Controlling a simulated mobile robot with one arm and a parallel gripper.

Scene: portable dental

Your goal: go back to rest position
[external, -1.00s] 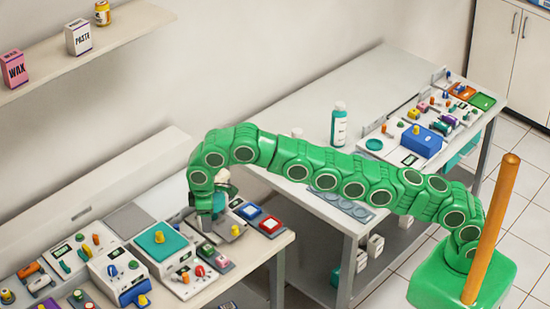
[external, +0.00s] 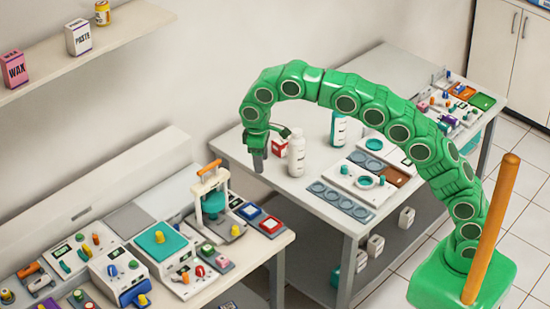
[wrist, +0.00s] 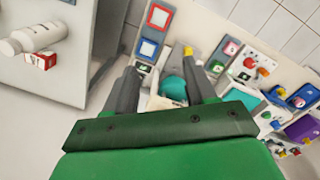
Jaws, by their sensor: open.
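My green arm arches up from its base at the right in the external view. My gripper (external: 259,158) hangs from its end, pointing down, above the gap between the two tables and just left of a white bottle. In the wrist view my gripper (wrist: 172,85) has its two grey fingers spread apart, with nothing held between them. Beyond the fingers lies the left table with its devices. A press-like device with an orange handle (external: 209,168) stands on that table, apart from my gripper.
The white bottle (external: 296,153) and a small red-and-white box (external: 280,148) stand on the right table (external: 300,195), close to my gripper. A teal-labelled bottle (external: 338,130) is behind my arm. The wall shelf (external: 130,22) is at upper left. Open air surrounds the arch of my arm.

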